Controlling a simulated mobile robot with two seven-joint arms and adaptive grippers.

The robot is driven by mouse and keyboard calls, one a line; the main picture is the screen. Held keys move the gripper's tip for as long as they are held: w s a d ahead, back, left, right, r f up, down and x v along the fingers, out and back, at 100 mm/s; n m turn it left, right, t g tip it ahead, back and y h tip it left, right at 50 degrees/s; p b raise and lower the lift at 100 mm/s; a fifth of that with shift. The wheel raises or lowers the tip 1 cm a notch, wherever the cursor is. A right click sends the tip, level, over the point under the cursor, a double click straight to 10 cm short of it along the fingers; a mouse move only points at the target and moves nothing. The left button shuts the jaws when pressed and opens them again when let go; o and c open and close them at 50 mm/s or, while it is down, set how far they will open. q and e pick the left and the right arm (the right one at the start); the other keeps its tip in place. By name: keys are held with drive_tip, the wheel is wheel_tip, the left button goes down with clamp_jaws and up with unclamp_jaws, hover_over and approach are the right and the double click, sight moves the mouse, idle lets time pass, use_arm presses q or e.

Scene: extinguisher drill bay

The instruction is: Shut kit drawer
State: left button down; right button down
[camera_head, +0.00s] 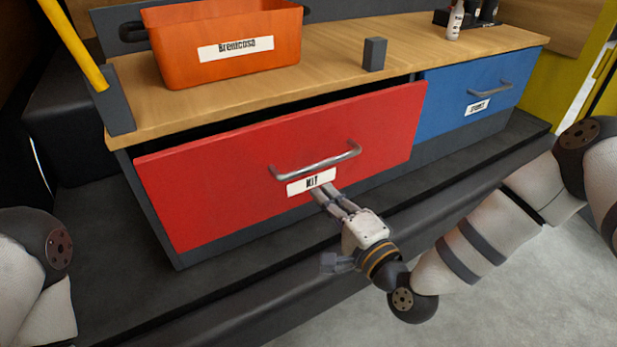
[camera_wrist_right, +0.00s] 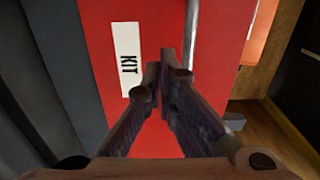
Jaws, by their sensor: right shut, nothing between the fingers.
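The red kit drawer (camera_head: 215,175) is in the cabinet in the head view, with a metal bar handle (camera_head: 318,163) and a white "KIT" label (camera_head: 311,182). Its front stands out a little from the cabinet, with a dark gap along its top. My right gripper (camera_head: 322,192) is shut and empty, its fingertips at the drawer front just below the label and handle. In the right wrist view the shut fingers (camera_wrist_right: 165,70) point at the red front (camera_wrist_right: 215,60), beside the label (camera_wrist_right: 127,60). Whether they touch it, I cannot tell. My left gripper is out of view.
A blue drawer (camera_head: 455,103) sits at the right, its front further back than the red one. On the wooden top (camera_head: 330,75) stand an orange bin (camera_head: 225,45), a small dark block (camera_head: 375,54) and a white bottle (camera_head: 455,22). A dark ledge (camera_head: 240,265) runs below.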

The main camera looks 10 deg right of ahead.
sight(297, 168)
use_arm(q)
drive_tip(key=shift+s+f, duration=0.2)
use_arm(e)
drive_tip(key=x, duration=0.6)
drive_tip(key=shift+w, duration=0.3)
